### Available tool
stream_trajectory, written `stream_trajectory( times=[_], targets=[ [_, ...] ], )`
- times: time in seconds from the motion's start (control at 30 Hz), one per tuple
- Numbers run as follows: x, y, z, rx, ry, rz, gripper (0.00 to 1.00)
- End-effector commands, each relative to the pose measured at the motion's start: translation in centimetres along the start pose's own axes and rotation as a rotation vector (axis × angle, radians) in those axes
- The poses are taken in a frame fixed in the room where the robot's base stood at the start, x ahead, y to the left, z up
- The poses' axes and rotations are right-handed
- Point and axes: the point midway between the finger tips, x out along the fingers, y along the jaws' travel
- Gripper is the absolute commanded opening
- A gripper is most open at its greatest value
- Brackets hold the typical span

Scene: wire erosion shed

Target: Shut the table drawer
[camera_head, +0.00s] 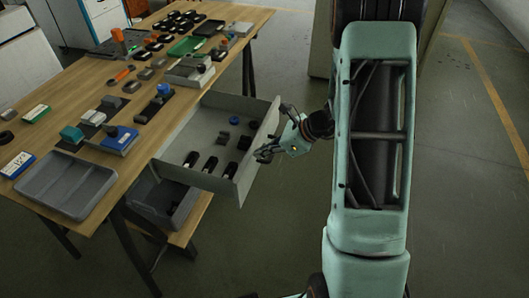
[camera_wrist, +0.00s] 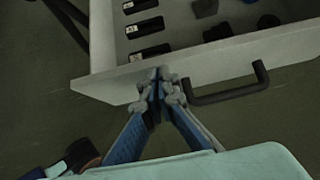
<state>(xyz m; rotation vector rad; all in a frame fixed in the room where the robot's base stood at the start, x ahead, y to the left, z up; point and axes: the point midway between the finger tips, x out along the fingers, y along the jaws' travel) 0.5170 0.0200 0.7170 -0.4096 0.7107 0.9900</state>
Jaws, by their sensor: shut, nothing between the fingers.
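The grey table drawer (camera_head: 237,190) stands pulled out from under the wooden table (camera_head: 105,75), with small dark parts inside. In the wrist view its front panel (camera_wrist: 215,62) runs across the upper part, and a dark bar handle (camera_wrist: 228,91) juts out from it. My gripper (camera_head: 262,154) is at the outer face of the drawer front. In the wrist view my gripper (camera_wrist: 157,78) is shut and empty, its fingertips at the panel just left of the handle. I cannot tell whether they touch the panel.
A grey tray (camera_head: 66,187) and many small tools and boxes lie on the tabletop. A dark bin (camera_head: 160,203) stands on a low shelf below the drawer. The table's dark legs reach the floor.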

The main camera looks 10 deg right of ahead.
Motion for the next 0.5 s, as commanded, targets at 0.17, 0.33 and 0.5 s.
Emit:
stream_trajectory(
  times=[0.17, 0.33, 0.5],
  targets=[
    [0.1, 0.0, 0.1, 0.000, 0.000, 0.000, 0.00],
    [1.0, 0.1, 1.0, -0.002, -0.001, 0.002, 0.00],
    [3.1, 0.1, 3.1, -0.005, -0.001, 0.004, 0.00]
  ],
)
